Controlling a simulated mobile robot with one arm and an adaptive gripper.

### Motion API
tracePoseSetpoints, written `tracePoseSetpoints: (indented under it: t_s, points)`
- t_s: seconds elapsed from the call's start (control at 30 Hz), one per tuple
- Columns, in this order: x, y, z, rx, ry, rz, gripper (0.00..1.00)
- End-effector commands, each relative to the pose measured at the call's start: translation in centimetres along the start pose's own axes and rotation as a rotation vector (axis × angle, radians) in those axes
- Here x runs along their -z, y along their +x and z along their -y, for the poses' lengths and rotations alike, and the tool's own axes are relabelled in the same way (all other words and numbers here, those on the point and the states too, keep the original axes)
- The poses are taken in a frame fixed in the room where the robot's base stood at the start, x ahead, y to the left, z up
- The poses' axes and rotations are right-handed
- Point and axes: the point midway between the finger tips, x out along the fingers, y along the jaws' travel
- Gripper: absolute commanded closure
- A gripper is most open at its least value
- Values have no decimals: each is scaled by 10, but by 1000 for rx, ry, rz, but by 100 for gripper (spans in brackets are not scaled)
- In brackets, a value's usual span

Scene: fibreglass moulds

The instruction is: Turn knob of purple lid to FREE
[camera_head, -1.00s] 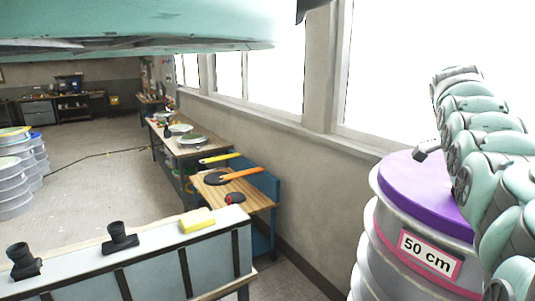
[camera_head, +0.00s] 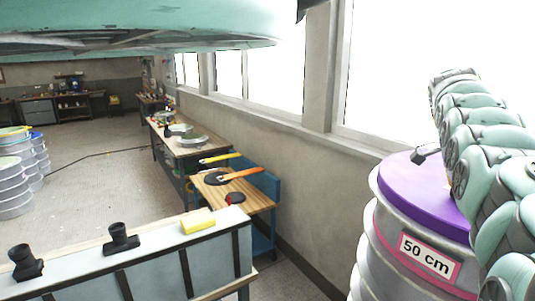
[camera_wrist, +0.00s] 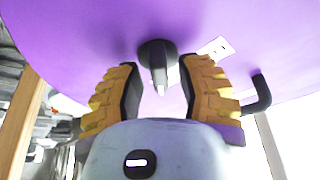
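The purple lid (camera_head: 425,192) sits on a ribbed grey drum (camera_head: 402,255) at the right of the head view, and its surface fills the top of the wrist view (camera_wrist: 80,40). A dark knob (camera_wrist: 157,56) with a pale pointed tip stands out from the lid in the wrist view. My gripper (camera_wrist: 158,82) is open, with a yellow-and-black finger on each side of the knob. No contact between fingers and knob shows. A white label (camera_wrist: 215,48) lies right of the knob, its text too small to read. In the head view my arm hides part of the lid and the knob.
A black bent handle (camera_wrist: 260,92) stands at the lid's right in the wrist view. The drum has a "50 cm" sign (camera_head: 430,256). A wall with windows (camera_head: 300,130) runs behind it. A long grey mould (camera_head: 150,262) stands at front left.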

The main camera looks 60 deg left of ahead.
Motion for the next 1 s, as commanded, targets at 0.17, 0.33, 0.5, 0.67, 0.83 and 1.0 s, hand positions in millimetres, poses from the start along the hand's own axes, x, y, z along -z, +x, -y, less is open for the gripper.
tracePoseSetpoints:
  t_s: [0.17, 0.33, 0.5, 0.67, 0.83, 1.0]
  points:
    - [0, 0, 0, 1, 1, -1, 56]
    - [1, -2, 0, 1, 1, -1, 56]
    - [0, -13, 1, 2, -1, -1, 56]
    - [-2, -35, 0, 6, -1, 2, 56]
    - [-11, -37, 2, 6, 0, 2, 56]
    - [-21, -40, 0, 2, 1, 0, 56]
